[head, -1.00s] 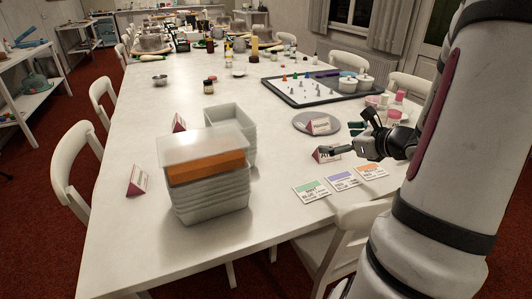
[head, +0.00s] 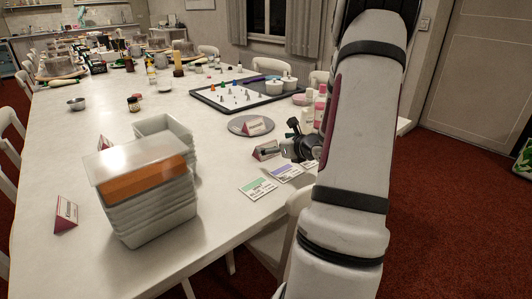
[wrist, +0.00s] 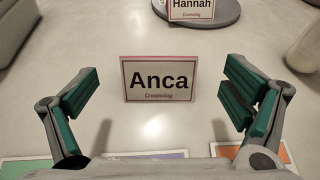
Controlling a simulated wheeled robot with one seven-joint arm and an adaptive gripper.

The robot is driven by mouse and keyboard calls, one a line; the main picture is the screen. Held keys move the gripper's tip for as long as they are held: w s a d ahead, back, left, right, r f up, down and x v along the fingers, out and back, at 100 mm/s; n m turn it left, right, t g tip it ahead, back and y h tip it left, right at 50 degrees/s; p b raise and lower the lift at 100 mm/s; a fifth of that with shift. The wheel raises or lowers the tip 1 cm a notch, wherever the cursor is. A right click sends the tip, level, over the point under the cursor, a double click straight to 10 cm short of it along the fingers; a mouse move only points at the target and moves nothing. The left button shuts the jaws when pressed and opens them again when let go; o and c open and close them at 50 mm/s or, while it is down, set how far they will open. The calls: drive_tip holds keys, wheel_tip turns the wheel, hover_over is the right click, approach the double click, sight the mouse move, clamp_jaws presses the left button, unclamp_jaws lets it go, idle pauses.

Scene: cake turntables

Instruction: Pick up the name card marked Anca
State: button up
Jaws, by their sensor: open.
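The name card marked Anca (wrist: 158,79) stands upright on the white table in the wrist view, with a white face and a pinkish-red border. It lies ahead of and between the open green-padded fingers of my gripper (wrist: 158,103), not touching either finger. In the head view the Anca card (head: 265,150) shows as a small red and white tent just beyond my gripper (head: 288,150), which partly covers it. Nothing is in my gripper.
A card marked Hannah (wrist: 191,8) stands on a grey round turntable (head: 237,126) behind. Coloured cards (head: 258,188) lie flat in front.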

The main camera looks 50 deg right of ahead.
sight(267, 143)
drive_tip(key=b+x, duration=0.1)
drive_tip(key=x, duration=0.3)
drive_tip(key=shift+w, duration=0.4)
drive_tip(key=c, duration=0.8)
